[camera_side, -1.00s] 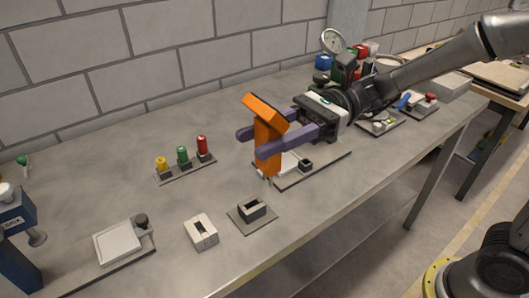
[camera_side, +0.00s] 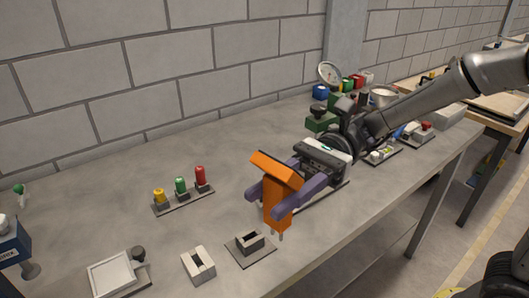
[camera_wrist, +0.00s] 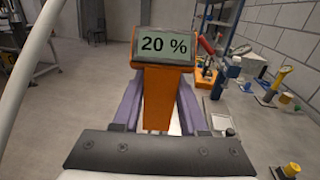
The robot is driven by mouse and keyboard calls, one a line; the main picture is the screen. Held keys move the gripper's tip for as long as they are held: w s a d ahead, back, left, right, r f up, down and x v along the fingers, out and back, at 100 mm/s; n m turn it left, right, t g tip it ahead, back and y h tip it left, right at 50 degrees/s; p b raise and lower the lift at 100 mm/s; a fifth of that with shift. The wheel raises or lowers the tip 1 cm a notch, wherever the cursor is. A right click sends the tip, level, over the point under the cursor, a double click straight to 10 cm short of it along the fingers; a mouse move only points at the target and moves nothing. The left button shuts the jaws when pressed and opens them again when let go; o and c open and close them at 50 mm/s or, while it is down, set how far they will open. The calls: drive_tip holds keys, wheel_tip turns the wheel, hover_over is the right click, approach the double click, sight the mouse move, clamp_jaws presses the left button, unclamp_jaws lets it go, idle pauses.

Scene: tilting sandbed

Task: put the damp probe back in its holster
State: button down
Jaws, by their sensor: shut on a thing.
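The damp probe (camera_side: 277,205) is an orange T-shaped tool with two short pins at its lower end. My gripper (camera_side: 282,199) is shut on its body, a purple finger on each side, and holds it upright above the bench. In the wrist view the probe (camera_wrist: 160,95) shows a screen reading 20 %. A dark block with a slot on a grey plate (camera_side: 262,251), which may be the holster, stands just left of the probe in the side view. A pale slotted block (camera_side: 198,264) stands further left. The pins appear clear of both blocks.
Yellow, green and red capped pegs (camera_side: 181,188) stand on a strip behind. A white square pad (camera_side: 112,274) lies at the front left, near a blue device (camera_side: 12,243). The bench's front edge is close to the probe.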

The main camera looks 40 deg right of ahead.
drive_tip(key=s+d+f+n+g+h, duration=0.5)
drive_tip(key=s+f+n+g, duration=0.1)
drive_tip(key=f+g, duration=0.15)
drive_tip(key=s+d+f+n+g+h, duration=0.5)
drive_tip(key=s+f+g, duration=0.1)
drive_tip(key=f, duration=0.3)
drive_tip(key=w+d+f+n+t+h, duration=0.2)
drive_tip(key=w+d+n+t+h, duration=0.1)
drive_tip(key=d+n+h, duration=0.65)
drive_tip(key=w+d+f+n+t+h, duration=0.15)
drive_tip(key=d+n+h, duration=0.4)
drive_tip(key=h, duration=0.65)
drive_tip(key=w+a+r+n+t+h, duration=0.1)
drive_tip(key=w+r+n+t, duration=0.2)
drive_tip(key=w+n+t, duration=0.65)
drive_tip(key=w+a+r+n+t, duration=0.1)
drive_tip(key=w+r+n+t, duration=0.2)
drive_tip(key=w+n+t, duration=0.7)
drive_tip(key=w+a+n+t+y, duration=0.1)
drive_tip(key=a+n+t+y, duration=0.5)
drive_tip(key=a+t+y, duration=0.4)
drive_tip(key=shift+w+a+t+y, duration=0.35)
drive_tip(key=shift+a+y, duration=2)
drive_tip(key=shift+a, duration=2.2)
